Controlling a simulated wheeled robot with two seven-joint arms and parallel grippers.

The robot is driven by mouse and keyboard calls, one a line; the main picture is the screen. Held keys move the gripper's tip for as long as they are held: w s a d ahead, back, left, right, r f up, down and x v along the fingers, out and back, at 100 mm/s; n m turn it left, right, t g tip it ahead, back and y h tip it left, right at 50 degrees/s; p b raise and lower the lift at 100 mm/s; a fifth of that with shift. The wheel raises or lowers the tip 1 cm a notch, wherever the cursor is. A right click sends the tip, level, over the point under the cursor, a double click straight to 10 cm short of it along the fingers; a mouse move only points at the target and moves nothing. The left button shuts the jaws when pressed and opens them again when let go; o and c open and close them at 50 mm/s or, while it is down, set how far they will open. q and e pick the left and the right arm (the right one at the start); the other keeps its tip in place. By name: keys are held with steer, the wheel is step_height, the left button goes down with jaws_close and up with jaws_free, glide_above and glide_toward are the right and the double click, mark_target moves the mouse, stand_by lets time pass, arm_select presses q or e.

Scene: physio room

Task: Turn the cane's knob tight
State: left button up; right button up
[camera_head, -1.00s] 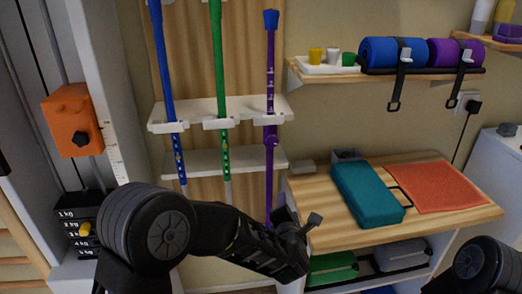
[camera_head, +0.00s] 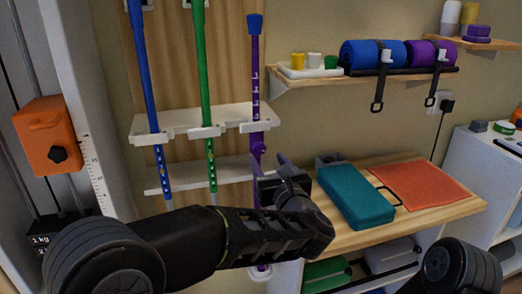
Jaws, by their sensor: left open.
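A purple cane (camera_head: 255,83) stands upright in the white wall rack at the middle. Its purple knob (camera_head: 258,146) sticks out just below the upper rack shelf. My left gripper (camera_head: 270,170) is open and empty, with its fingers pointing up just below the knob. It covers part of the cane's lower shaft, and I cannot tell whether it touches the cane. The cane's foot shows below my arm. A blue cane (camera_head: 143,70) and a green cane (camera_head: 203,70) hang to the left. My right gripper is out of view.
The upper white rack shelf (camera_head: 180,121) is close above the gripper. To the right, a wooden bench (camera_head: 430,214) holds a teal block (camera_head: 355,195) and an orange mat (camera_head: 425,190). An orange box (camera_head: 45,125) with a black knob is at the left.

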mark_target(261, 149)
arm_select(q)
steer(key=p+x, duration=0.1)
steer(key=x, duration=0.5)
steer(key=shift+w, duration=0.2)
jaws_close()
stand_by(0.4)
